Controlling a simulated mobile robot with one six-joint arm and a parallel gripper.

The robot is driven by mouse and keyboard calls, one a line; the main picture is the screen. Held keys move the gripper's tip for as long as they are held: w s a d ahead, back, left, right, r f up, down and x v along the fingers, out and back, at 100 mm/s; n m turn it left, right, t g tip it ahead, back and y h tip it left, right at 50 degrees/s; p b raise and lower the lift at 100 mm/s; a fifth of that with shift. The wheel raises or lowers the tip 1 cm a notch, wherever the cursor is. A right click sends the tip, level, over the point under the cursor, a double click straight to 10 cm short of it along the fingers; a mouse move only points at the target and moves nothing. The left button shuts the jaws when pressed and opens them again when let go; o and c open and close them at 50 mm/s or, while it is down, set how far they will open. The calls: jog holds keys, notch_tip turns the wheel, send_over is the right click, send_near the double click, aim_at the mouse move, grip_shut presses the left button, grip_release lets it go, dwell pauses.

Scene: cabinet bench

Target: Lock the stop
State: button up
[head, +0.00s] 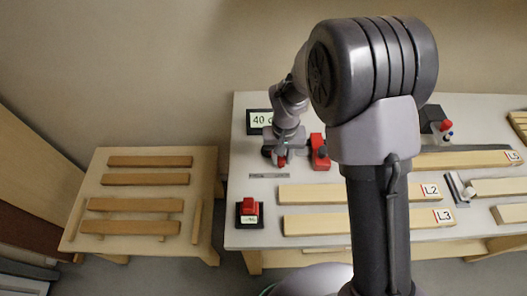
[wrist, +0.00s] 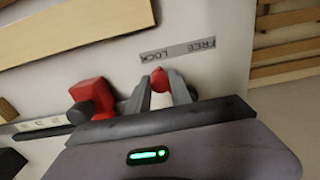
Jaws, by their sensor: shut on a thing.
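My gripper (head: 279,160) is low over the left part of the bench. In the wrist view my gripper (wrist: 161,92) has its two fingers closed around a small red lever (wrist: 159,80). Only the rounded red tip shows; the rest is hidden between the fingers. Just past it lies a grey strip (wrist: 178,50) marked LOCK and FREE, upside down in this view; it also shows in the head view (head: 269,176). The red tip is near the LOCK end. Beside the fingers is a red block (wrist: 93,97) with a dark knob, also in the head view (head: 319,152).
A display sign (head: 260,121) reading 40 stands behind my gripper. A red button on a dark base (head: 249,212) is at the bench's front left. Wooden bars L2 (head: 310,193) and L3 (head: 310,223) lie to the right. A slatted wooden table (head: 140,215) stands left.

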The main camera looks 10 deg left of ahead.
jog(key=shift+w+d, duration=0.3)
dwell(0.5)
jog(key=o, duration=0.8)
jog(key=shift+r, duration=0.1)
notch_tip(320, 180, up, 9)
jog(key=p, duration=0.6)
